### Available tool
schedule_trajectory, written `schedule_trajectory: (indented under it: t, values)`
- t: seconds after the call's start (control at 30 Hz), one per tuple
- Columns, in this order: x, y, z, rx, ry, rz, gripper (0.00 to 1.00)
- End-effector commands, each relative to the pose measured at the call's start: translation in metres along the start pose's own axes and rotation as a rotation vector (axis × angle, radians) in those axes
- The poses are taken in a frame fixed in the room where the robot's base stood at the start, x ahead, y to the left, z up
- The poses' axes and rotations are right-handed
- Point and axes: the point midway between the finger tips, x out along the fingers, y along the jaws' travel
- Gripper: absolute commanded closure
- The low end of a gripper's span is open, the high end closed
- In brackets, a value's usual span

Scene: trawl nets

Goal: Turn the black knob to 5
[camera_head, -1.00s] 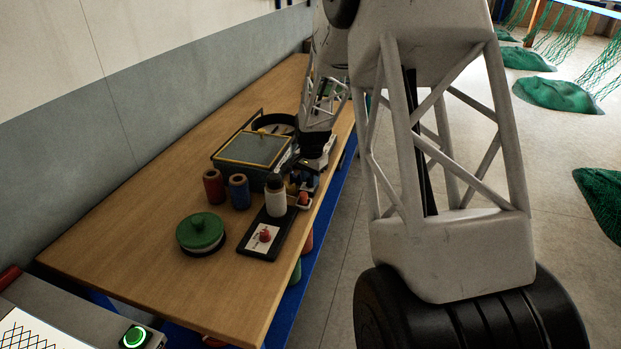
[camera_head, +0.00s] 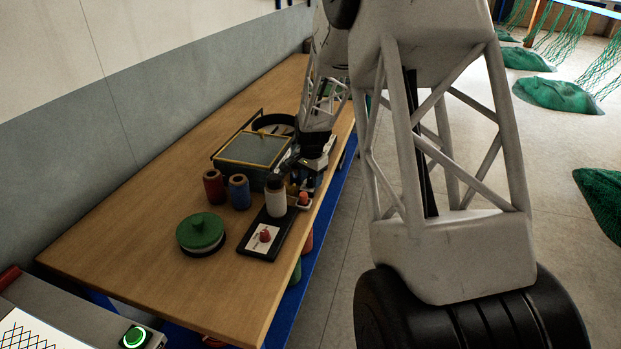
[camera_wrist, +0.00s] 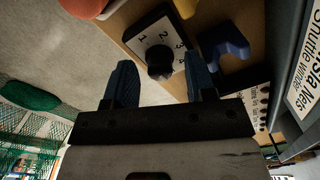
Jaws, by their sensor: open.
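The black knob (camera_wrist: 160,62) sits on a white dial plate (camera_wrist: 158,36) in the wrist view. The numbers 1, 2, 3 and 4 can be read around it; a 5 cannot be made out. My gripper (camera_wrist: 160,85) is open, with one blue-grey finger to the left of the knob and one to the right. Whether the fingers touch the knob cannot be told. In the head view my gripper (camera_head: 311,166) is over the right edge of the table, beside the grey box, and the black knob cannot be made out there.
On the wooden table (camera_head: 110,250) stand a grey box (camera_head: 250,152), red and blue spools (camera_head: 239,192), a white spool (camera_head: 276,200), a green-lidded round tin (camera_head: 201,234) and a plate with a red knob (camera_head: 265,237). A blue piece (camera_wrist: 226,44) lies close to the right finger.

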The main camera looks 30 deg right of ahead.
Motion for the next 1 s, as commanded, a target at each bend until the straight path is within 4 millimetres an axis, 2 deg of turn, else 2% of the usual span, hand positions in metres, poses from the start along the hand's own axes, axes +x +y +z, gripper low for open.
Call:
schedule_trajectory:
  t: [0.27,0.7,1.0]
  values:
    - [-0.008,0.0,0.0,0.0,0.001,-0.001,0.49]
    - [-0.059,0.0,0.0,0.0,0.001,-0.002,0.49]
    - [-0.077,0.0,0.0,0.0,0.0,0.0,0.49]
